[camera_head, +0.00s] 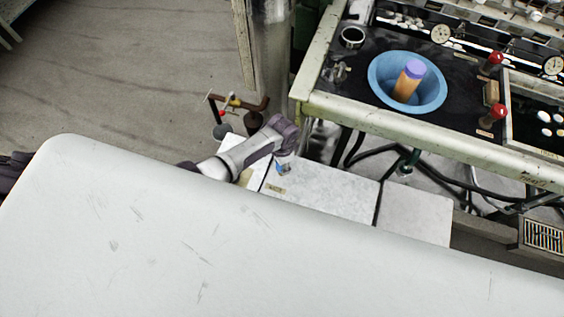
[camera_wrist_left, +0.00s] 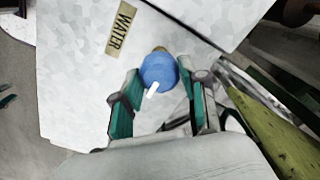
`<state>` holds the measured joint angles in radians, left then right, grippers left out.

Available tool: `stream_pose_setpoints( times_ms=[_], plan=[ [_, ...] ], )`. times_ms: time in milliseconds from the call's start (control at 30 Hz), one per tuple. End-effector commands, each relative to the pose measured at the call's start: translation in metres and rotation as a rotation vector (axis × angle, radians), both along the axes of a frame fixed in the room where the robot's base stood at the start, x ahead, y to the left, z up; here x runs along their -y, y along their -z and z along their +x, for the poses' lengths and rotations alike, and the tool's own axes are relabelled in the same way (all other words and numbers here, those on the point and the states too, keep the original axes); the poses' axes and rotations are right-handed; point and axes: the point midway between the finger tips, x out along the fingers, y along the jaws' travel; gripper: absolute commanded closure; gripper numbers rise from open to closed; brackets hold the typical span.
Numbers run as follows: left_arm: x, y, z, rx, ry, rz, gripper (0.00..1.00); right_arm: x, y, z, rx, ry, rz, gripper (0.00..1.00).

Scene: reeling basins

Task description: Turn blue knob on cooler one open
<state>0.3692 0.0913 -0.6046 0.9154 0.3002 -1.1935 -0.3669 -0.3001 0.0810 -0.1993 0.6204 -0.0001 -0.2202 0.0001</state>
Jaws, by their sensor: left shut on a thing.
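A blue knob (camera_wrist_left: 158,72) with a white pointer mark sits on a pale panel, beside a tan label reading WATER (camera_wrist_left: 122,28). In the left wrist view my left gripper (camera_wrist_left: 157,90) has its two green-grey fingers on either side of the knob, shut on it. The white pointer is aimed down and to the left. In the head view my left arm reaches over the pale cooler top (camera_head: 335,190), and a small bit of blue shows at its gripper (camera_head: 282,168). My right gripper is not in view.
A white rounded surface (camera_head: 230,240) fills the foreground. A bench edge (camera_head: 430,135) carries a blue basin (camera_head: 375,85) and red knobs. Pipes with a red valve (camera_head: 222,113) stand left of my arm. Dark hoses (camera_head: 440,170) run under the bench.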

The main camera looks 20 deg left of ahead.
Motion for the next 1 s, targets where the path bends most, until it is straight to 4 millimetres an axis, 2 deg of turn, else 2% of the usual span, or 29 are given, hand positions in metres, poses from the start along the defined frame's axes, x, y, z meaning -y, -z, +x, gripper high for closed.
stream_pose_setpoints(
  times_ms=[67,100,200,533,667,833,1000],
  plan=[
    [-0.001,0.0,0.001,0.001,-0.002,0.001,0.92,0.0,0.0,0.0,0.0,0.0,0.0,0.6],
    [-0.001,0.0,0.001,0.001,-0.002,0.001,0.5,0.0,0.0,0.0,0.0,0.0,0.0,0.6],
    [0.0,0.0,0.001,0.001,-0.001,0.001,0.34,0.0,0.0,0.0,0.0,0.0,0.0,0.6],
    [0.0,-0.001,0.0,0.001,0.0,-0.001,0.32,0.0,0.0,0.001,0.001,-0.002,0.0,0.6],
    [0.0,-0.008,0.001,0.003,0.001,-0.001,0.32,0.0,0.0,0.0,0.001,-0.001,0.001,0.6],
    [0.0,-0.031,0.001,0.004,0.001,-0.001,0.32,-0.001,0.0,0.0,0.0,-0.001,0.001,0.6],
    [0.0,-0.066,0.001,0.005,0.002,-0.001,0.32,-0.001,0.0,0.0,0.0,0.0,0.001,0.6]
  ],
)
